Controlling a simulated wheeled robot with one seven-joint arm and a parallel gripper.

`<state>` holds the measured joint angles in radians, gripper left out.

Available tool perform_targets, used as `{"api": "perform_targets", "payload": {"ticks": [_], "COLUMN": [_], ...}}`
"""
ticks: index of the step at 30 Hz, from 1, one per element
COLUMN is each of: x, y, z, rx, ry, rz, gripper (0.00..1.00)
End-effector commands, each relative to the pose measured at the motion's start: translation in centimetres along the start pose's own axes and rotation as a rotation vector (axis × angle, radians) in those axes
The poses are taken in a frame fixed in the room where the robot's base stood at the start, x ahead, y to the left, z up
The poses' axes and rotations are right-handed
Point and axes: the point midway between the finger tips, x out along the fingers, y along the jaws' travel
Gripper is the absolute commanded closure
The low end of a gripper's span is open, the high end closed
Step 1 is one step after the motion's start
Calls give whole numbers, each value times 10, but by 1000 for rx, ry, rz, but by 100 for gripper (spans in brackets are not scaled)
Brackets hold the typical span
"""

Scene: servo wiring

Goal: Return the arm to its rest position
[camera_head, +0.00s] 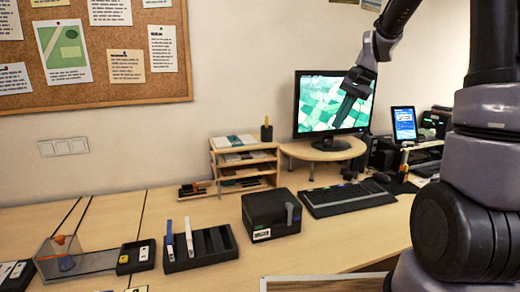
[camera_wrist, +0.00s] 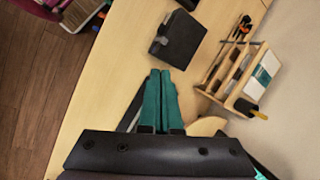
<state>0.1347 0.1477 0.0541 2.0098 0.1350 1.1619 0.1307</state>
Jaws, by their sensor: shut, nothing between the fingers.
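My gripper (camera_head: 345,108) is high above the desk, in front of the monitor (camera_head: 312,88) in the head view. Its fingers look closed together and hold nothing. In the wrist view the two teal-sided fingers (camera_wrist: 159,80) lie side by side, pointing up the picture. My arm is raised at the right of the head view, clear of the desk top. The fingers touch nothing that I can see.
On the desk (camera_head: 345,236) are a black box (camera_head: 271,214), a keyboard (camera_head: 347,198), a slotted black rack (camera_head: 205,250), a clear bin (camera_head: 75,262) and a wooden shelf (camera_head: 243,166). A lit tablet (camera_head: 404,124) stands at the right. A corkboard (camera_head: 100,90) hangs behind.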

Motion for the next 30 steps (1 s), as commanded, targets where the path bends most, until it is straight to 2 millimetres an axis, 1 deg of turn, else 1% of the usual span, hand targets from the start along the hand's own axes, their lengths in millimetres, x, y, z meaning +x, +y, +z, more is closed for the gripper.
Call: {"api": "perform_targets", "payload": {"ticks": [1, 6, 8, 12, 15, 18, 22, 26, 30], "x": [-18, -59, -71, -93, -103, -108, -111, -112, -112], "y": [5, 28, 38, 63, 83, 99, 114, 120, 121], "z": [16, 62, 79, 114, 135, 151, 164, 169, 169], "rx": [-43, -175, -221, -325, -392, -449, -497, -518, -519], "ry": [45, 180, 226, 337, 411, 473, 528, 551, 552], "rz": [-11, -40, -51, -78, -97, -113, -126, -132, -132], "gripper": [100, 100, 100, 100, 100, 100, 100, 100, 100]}}
